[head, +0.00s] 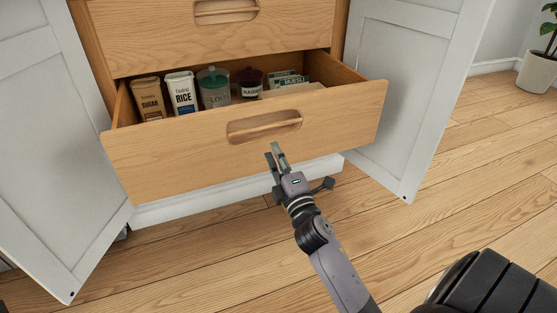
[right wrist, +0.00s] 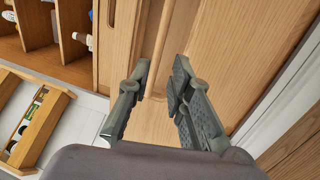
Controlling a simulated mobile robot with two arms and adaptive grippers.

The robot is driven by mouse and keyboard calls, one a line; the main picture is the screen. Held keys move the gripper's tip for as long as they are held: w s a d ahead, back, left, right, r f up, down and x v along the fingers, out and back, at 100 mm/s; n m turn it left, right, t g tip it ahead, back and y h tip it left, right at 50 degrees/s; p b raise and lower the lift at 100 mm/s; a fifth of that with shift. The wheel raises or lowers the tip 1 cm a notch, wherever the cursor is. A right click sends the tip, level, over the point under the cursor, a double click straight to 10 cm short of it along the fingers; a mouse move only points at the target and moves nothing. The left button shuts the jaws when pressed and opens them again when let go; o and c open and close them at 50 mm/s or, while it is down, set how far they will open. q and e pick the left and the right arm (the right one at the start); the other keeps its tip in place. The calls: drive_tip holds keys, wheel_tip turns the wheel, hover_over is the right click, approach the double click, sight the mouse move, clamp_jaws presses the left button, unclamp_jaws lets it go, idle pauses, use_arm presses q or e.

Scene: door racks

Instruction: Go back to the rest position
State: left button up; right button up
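My right gripper (head: 275,158) is in front of the open lower drawer (head: 182,165), just below its recessed handle (head: 264,127). It looks apart from the handle. In the right wrist view, the right gripper (right wrist: 160,78) has its two fingers spread with a gap between them and nothing held. My left gripper is not in view.
The drawer holds a sugar pack (head: 149,99), a rice pack (head: 182,93), a lidded jar (head: 213,88), a dark jar (head: 250,84) and green boxes (head: 288,79). White doors stand open on the left (head: 50,150) and right (head: 402,90). Floor in front is clear.

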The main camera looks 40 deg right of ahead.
drive_tip(key=shift+v, duration=0.9)
